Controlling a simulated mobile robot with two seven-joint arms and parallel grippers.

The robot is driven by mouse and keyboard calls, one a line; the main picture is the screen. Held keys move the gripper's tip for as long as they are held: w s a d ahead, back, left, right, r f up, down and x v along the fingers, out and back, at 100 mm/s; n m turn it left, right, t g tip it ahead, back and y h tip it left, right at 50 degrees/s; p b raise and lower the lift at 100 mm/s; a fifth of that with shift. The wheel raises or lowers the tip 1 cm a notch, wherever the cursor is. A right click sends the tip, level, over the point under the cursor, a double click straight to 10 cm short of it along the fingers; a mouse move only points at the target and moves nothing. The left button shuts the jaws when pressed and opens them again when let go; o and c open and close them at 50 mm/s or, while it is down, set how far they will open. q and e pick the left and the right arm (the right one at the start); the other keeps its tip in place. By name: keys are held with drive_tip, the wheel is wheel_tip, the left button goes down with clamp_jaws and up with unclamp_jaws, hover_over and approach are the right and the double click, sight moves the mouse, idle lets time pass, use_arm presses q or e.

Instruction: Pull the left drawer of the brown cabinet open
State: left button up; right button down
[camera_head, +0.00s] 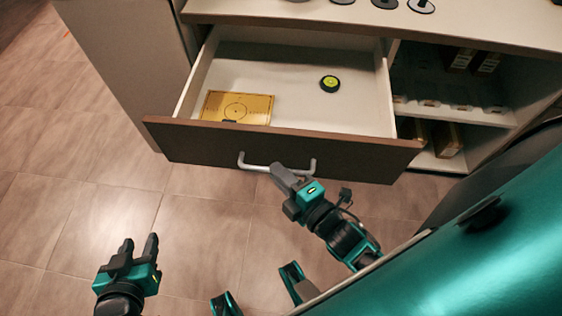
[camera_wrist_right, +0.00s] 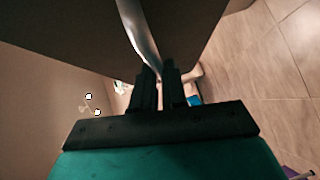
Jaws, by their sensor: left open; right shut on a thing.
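The left drawer (camera_head: 290,146) of the brown cabinet (camera_head: 340,24) stands pulled well out, its inside in plain view. Its silver bar handle (camera_head: 262,167) is on the brown front and also shows in the right wrist view (camera_wrist_right: 137,32). My right gripper (camera_head: 282,172) is shut on the handle near its right end; the wrist view shows the fingers (camera_wrist_right: 158,72) closed around the bar. My left gripper (camera_head: 140,246) is open and empty, over the floor at the lower left, apart from the cabinet.
In the drawer lie a yellow card (camera_head: 237,108) with a circle on it and a small black-and-green round object (camera_head: 330,83). Open shelves (camera_head: 460,112) with boxes are right of the drawer. Dark discs lie on the cabinet top. The tiled floor (camera_head: 75,225) at left is clear.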

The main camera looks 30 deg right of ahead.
drive_tip(key=c, duration=1.2)
unclamp_jaws()
drive_tip(key=shift+o, duration=0.2)
drive_tip(key=v, duration=1.3)
drive_tip(key=shift+p, duration=0.45)
